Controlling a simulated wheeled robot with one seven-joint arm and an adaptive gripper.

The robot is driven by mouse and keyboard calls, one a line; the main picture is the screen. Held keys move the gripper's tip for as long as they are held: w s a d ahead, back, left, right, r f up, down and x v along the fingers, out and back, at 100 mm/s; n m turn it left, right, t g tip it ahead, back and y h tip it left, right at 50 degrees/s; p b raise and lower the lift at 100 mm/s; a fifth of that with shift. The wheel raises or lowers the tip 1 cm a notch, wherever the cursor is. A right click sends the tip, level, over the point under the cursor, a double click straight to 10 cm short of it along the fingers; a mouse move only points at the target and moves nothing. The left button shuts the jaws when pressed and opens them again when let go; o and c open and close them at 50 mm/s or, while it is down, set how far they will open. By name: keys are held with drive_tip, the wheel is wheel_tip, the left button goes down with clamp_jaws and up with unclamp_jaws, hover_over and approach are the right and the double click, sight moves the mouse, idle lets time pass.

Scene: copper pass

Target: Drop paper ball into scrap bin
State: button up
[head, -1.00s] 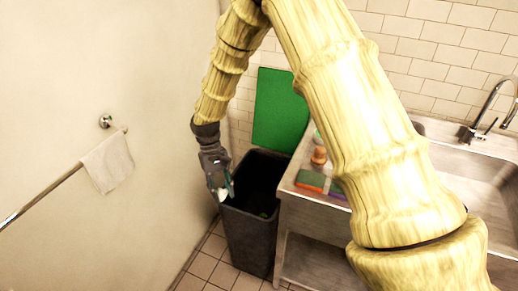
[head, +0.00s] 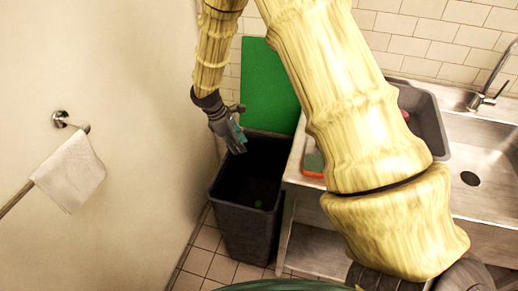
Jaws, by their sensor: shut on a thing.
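The scrap bin (head: 240,222) is a tall dark bin on the floor, with its green lid (head: 268,85) raised behind it. Its mouth is open, and a small green bit shows inside. My gripper (head: 236,141) is above the bin's back left rim, pointing down, with teal pads on its fingers. It is shut on the paper ball, of which only a small pale bit at the fingertips can be made out. The fingers hide most of the ball.
A steel counter with a sink (head: 485,170) stands right of the bin. A grey tub (head: 428,120) and an orange and green sponge (head: 313,163) are on it. A white cloth (head: 70,172) hangs from a rail on the left wall, close to the bin.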

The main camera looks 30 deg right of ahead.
drive_tip(key=w+d+f+n+t+b, duration=0.2)
drive_tip(key=d+f+n+b, duration=0.1)
drive_tip(key=d+f+n, duration=0.2)
drive_tip(key=d+n, duration=0.1)
drive_tip(key=n, duration=0.1)
drive_tip(key=shift+w+f+n+t+h+b, duration=0.2)
drive_tip(key=shift+w+n+t+h+b, duration=0.1)
drive_tip(key=shift+h, duration=0.1)
drive_tip(key=n, duration=0.1)
drive_tip(key=d+n+t+b, duration=0.1)
drive_tip(key=s+d+n, duration=0.1)
drive_tip(key=shift+d+f+n, duration=0.25)
drive_tip(key=shift+n, duration=0.15)
drive_tip(key=f+n+b, duration=0.1)
drive_tip(key=f+b, duration=0.3)
drive_tip(key=b, duration=0.1)
drive_tip(key=d+f+n+t+y+b, duration=0.1)
drive_tip(key=f+b, duration=0.1)
drive_tip(key=shift+f+n+b, duration=0.3)
drive_tip(key=shift+f+b, duration=0.05)
drive_tip(key=o, duration=0.8)
drive_tip(key=shift+c, duration=0.2)
drive_tip(key=shift+r, duration=0.1)
drive_tip(key=v, duration=1.2)
drive_tip(key=shift+s, duration=0.15)
